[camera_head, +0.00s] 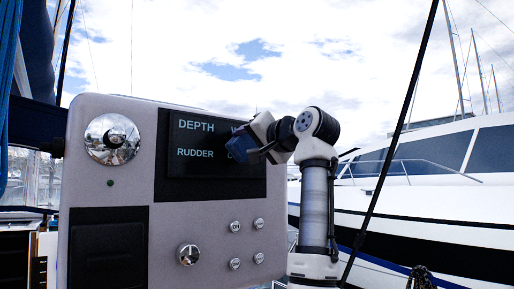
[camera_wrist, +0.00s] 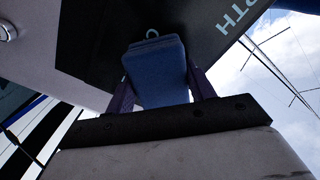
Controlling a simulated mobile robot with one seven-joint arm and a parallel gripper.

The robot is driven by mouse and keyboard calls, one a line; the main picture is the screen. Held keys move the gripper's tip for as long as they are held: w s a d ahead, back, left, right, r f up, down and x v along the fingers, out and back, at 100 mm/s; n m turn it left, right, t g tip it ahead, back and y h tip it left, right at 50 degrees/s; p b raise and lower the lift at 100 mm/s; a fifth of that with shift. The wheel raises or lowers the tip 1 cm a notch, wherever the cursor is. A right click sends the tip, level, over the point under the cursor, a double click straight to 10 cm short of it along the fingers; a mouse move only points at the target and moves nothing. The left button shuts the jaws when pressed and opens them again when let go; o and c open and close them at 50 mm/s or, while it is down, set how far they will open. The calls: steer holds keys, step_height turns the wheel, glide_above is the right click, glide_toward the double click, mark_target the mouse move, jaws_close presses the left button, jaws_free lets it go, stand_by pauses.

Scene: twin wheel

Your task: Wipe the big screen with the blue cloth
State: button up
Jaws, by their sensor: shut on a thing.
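The big screen (camera_head: 192,165) is a black display with white text reading DEPTH and RUDDER, set in a grey panel. My gripper (camera_head: 257,150) is in front of the right part of the screen and hides some of its text. It is shut on the blue cloth (camera_head: 239,148), a folded dark blue pad. In the wrist view the cloth (camera_wrist: 157,75) sits between both fingers, with its far end over the black screen (camera_wrist: 100,40). I cannot tell whether the cloth touches the screen.
The grey panel (camera_head: 180,254) carries a large chrome knob (camera_head: 112,139), a smaller knob (camera_head: 188,254), several small buttons and a black square panel (camera_head: 109,249). A dark rope (camera_head: 391,150) slants right of my arm. A white boat (camera_head: 450,190) lies beyond.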

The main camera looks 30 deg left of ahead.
mark_target(196, 141)
steer(key=shift+s+a+b, duration=0.45)
steer(key=shift+s+a, duration=0.3)
steer(key=shift+s, duration=1.05)
steer(key=shift+s+a+b, duration=0.5)
steer(key=shift+s+a, duration=0.3)
steer(key=shift+s, duration=1.05)
steer(key=shift+s+a+b, duration=0.45)
steer(key=shift+s+a, duration=0.3)
steer(key=shift+s, duration=1.05)
steer(key=shift+s+d+f+b, duration=0.15)
steer(key=shift+s+d+b, duration=0.05)
steer(key=shift+d+b, duration=0.2)
steer(key=shift+b+v, duration=0.65)
steer(key=shift+v, duration=1.85)
steer(key=shift+d, duration=0.15)
steer(key=b+v, duration=0.1)
steer(key=v, duration=0.1)
steer(key=shift+s+d, duration=0.1)
steer(key=shift+d, duration=0.3)
